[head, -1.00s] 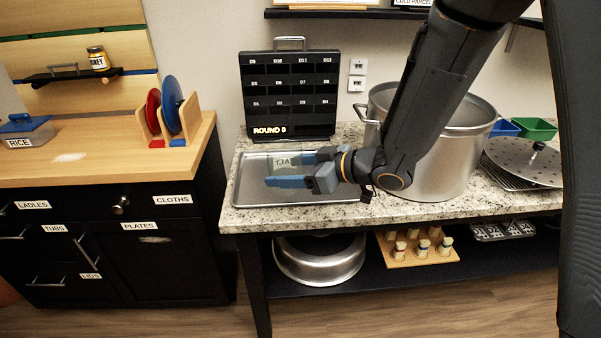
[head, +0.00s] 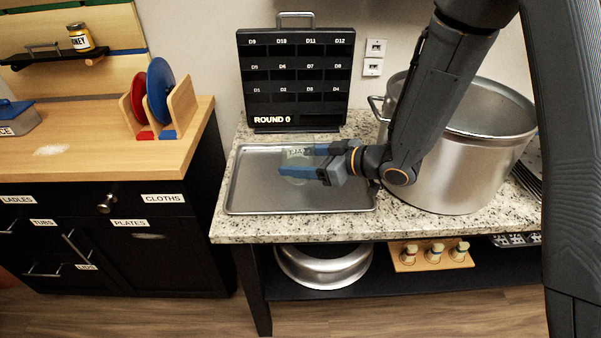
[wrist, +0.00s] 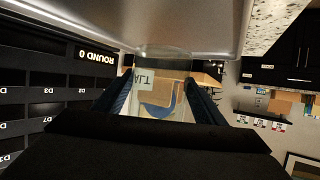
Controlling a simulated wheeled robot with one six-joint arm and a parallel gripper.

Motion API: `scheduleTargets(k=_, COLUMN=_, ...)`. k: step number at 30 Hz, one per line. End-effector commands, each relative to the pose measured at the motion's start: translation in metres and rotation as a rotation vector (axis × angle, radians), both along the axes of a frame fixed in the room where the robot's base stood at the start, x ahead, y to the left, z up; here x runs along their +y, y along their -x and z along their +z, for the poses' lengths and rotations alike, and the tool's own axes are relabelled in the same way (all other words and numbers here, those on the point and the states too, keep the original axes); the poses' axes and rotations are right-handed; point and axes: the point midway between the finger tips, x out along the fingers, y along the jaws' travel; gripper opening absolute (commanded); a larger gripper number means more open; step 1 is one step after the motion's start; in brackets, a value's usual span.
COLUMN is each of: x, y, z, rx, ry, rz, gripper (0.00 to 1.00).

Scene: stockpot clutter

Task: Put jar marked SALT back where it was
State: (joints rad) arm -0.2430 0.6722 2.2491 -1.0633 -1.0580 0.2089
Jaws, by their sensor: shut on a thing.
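The SALT jar (head: 296,172) is clear, with a pale label that reads partly SALT. My gripper (head: 297,161) has its blue fingers shut on it, over the metal tray (head: 243,203) on the granite counter. I cannot tell whether the jar touches the tray.
A big steel stockpot (head: 440,165) stands right of the tray, close to my arm. A black ROUND 0 rack (head: 295,80) stands behind the tray. The wooden counter (head: 100,165) at left has a pale patch (head: 52,150) and a plate rack (head: 180,110).

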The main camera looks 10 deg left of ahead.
Motion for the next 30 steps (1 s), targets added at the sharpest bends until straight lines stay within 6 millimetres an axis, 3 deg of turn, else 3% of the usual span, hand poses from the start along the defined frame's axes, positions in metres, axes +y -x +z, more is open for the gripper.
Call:
scheduleTargets(k=12, x=0.001, y=0.0, z=-0.04, rx=0.001, ry=-0.001, rz=0.001, gripper=0.33)
scheduleTargets(k=26, x=0.001, y=0.0, z=-0.047, rx=-0.001, ry=-0.002, rz=0.001, gripper=0.33)
scheduleTargets(k=27, x=0.001, y=0.0, z=-0.047, rx=-0.001, ry=-0.001, rz=0.001, gripper=0.69)
scheduleTargets(k=30, x=0.001, y=0.0, z=-0.046, rx=-0.001, ry=-0.001, rz=0.001, gripper=0.83)
